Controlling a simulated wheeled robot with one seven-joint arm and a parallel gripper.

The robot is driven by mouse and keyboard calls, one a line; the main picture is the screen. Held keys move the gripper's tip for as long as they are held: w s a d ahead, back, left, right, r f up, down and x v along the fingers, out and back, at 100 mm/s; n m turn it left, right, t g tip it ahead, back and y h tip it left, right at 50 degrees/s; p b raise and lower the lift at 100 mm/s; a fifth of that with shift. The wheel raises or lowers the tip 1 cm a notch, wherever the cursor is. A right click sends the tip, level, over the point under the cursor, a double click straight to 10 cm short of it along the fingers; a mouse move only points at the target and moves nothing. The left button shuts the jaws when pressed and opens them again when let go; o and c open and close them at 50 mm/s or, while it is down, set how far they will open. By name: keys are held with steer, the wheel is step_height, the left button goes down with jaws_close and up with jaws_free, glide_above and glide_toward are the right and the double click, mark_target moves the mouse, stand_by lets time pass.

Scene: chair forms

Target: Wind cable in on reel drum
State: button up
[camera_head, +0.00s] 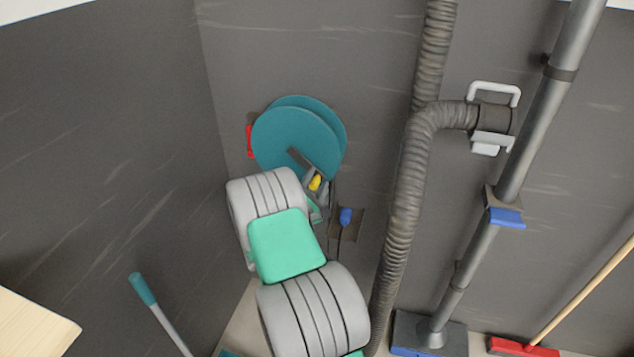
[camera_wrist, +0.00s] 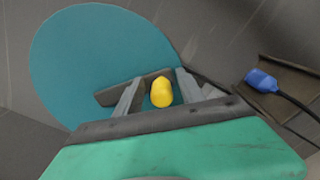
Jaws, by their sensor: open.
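A teal cable reel drum (camera_head: 285,132) with two round flanges is on the grey wall. A dark crank arm (camera_head: 303,160) runs across its face, and it also shows in the wrist view (camera_wrist: 106,96). A yellow crank knob (camera_head: 315,182) is at the lower right of the drum. In the wrist view the yellow knob (camera_wrist: 161,92) lies between the two fingers of my gripper (camera_wrist: 155,95). My gripper is open around the knob, and I cannot tell whether a finger touches it. A blue plug (camera_head: 346,215) on a dark cable is right of my gripper.
A ribbed hose (camera_head: 400,200) hangs right of the reel. A grey pipe (camera_head: 520,160) and a red broom (camera_head: 525,346) stand farther right. A teal-tipped handle (camera_head: 142,288) and a pale wooden surface (camera_head: 35,325) are at lower left.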

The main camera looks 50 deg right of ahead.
steer(key=shift+s+a+f, duration=0.1)
steer(key=shift+s+a, duration=0.05)
steer(key=shift+a, duration=0.25)
steer(key=b+v, duration=0.1)
steer(key=v, duration=0.6)
steer(key=shift+b, duration=0.3)
steer(key=shift+d, duration=0.15)
